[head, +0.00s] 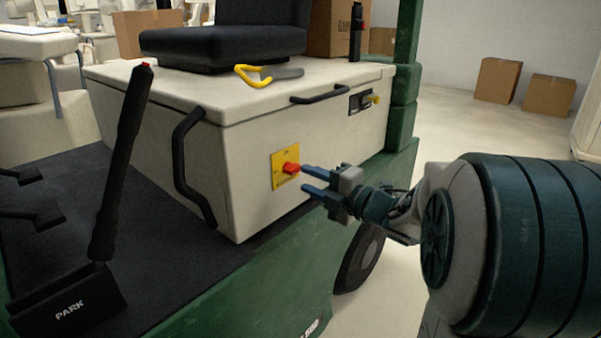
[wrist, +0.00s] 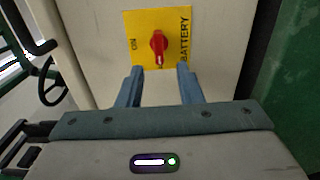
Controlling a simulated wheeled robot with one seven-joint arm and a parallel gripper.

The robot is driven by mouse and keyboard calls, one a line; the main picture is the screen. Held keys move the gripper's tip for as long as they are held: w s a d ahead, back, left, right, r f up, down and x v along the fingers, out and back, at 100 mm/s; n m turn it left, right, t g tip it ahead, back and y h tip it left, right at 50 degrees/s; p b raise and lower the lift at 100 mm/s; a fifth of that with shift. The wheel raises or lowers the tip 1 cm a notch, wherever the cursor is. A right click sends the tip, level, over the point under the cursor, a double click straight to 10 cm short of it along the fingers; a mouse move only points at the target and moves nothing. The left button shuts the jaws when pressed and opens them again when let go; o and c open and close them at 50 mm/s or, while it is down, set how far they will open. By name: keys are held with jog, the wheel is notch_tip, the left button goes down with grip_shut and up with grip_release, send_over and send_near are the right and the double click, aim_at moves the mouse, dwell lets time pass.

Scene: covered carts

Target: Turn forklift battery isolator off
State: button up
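The battery isolator is a red rotary knob (head: 291,168) on a yellow plate (head: 278,181) on the side of the forklift's pale seat box. In the wrist view the red knob (wrist: 158,46) stands along the picture's vertical, its pale-marked end downward. The yellow plate (wrist: 143,24) there reads "BATTERY" and "ON"; other lettering is not readable. My gripper (head: 309,179) is open and empty, its two blue fingers pointing at the plate. In the wrist view the fingertips (wrist: 158,71) lie on either side of and just below the knob, apart from it.
A black curved handle (head: 184,165) stands left of the plate, and a black grab handle (head: 319,94) is on the lid edge. A tall black lever (head: 118,165) marked PARK rises at left. A green post (head: 404,60) is at the right. Cardboard boxes (head: 497,80) stand far behind.

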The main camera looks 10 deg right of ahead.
jog(key=p+v, duration=0.2)
jog(key=v, duration=0.7)
jog(key=shift+s+d, duration=0.2)
jog(key=shift+s, duration=0.15)
jog(key=shift+r, duration=0.1)
